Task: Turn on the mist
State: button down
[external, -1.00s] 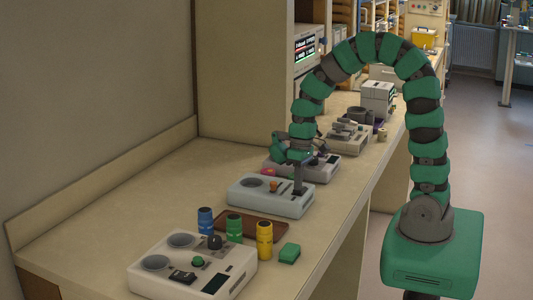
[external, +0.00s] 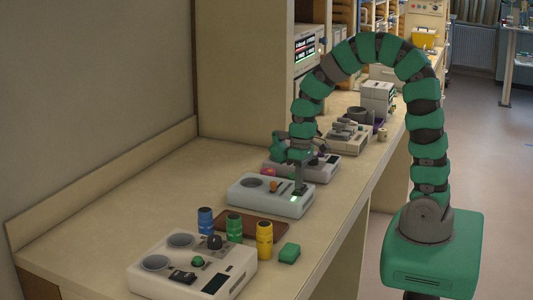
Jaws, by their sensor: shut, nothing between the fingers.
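A pale grey box (external: 243,197) with a round well, an orange-brown control and a small display stands mid-bench. No label on it is readable, and no mist shows above it. Its small display (external: 296,199) glows green near the right end. The orange-brown control (external: 285,187) is on its top face.
A larger white box (external: 215,262) with two wells, a black knob and a green button stands nearest. Blue (external: 205,220), green (external: 234,228) and yellow (external: 264,239) bottles stand by a brown tray (external: 250,226). A green block (external: 289,253) lies right. Another device (external: 322,163) stands behind.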

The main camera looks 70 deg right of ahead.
aim_at(297, 191)
jog(key=shift+d+r, duration=0.1)
jog(key=shift+d, duration=0.2)
notch_tip(297, 191, up, 14)
jog(key=a, duration=0.2)
dwell(0.6)
jog(key=shift+a, duration=0.1)
